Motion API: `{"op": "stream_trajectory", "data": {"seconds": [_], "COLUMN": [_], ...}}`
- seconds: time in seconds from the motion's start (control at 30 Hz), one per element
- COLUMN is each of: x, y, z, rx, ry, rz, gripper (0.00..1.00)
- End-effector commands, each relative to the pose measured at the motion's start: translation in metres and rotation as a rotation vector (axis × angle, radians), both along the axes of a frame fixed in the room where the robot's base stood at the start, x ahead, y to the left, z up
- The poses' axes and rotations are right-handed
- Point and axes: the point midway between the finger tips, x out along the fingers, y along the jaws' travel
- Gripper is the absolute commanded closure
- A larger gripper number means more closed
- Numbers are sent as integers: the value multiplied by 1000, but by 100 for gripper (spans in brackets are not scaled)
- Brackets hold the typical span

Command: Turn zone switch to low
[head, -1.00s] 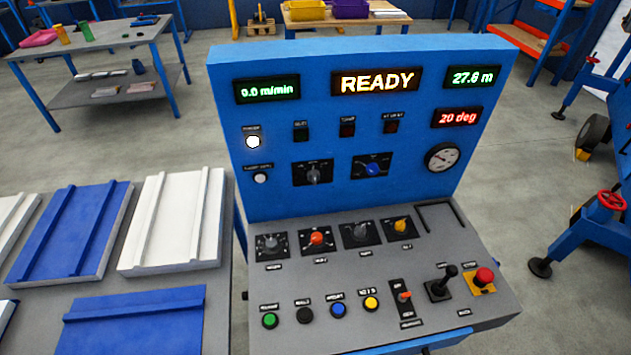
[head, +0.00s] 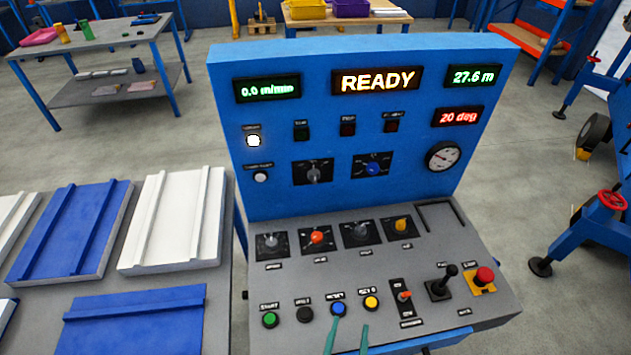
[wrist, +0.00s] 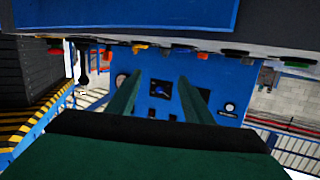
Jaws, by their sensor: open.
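The control console carries several rotary switches, and their labels are too small to read, so I cannot tell which one is the zone switch. On the upright blue panel are a grey knob (head: 313,173) and a blue knob (head: 373,168). On the sloping desk are a left grey knob (head: 270,241), an orange knob (head: 317,238), a second grey knob (head: 360,232) and a yellow knob (head: 401,225). My gripper (head: 350,328) is open and empty at the desk's front edge, below the blue and yellow buttons. In the wrist view, the blue knob (wrist: 160,90) shows between the fingers, farther away.
Push buttons, including a green one (head: 270,320), line the desk's front. A toggle (head: 404,296), a black joystick (head: 445,278) and a red mushroom button (head: 485,276) stand at right. A table with blue and white panels (head: 75,232) is at left. The display (head: 377,80) reads READY.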

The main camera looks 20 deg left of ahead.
Motion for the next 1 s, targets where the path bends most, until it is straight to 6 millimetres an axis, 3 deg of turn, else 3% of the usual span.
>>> {"op": "stream_trajectory", "data": {"seconds": [0.03, 0.33, 0.6, 0.8, 1.0], "x": [19, 110, 179, 205, 215], "y": [7, 55, 109, 139, 149], "z": [5, 38, 94, 129, 140], "rx": [6, 27, 27, 19, 14], "ry": [-15, -66, -129, -167, -178], "rz": [19, 154, 308, 396, 424], "gripper": [53, 53, 53, 53, 53]}}
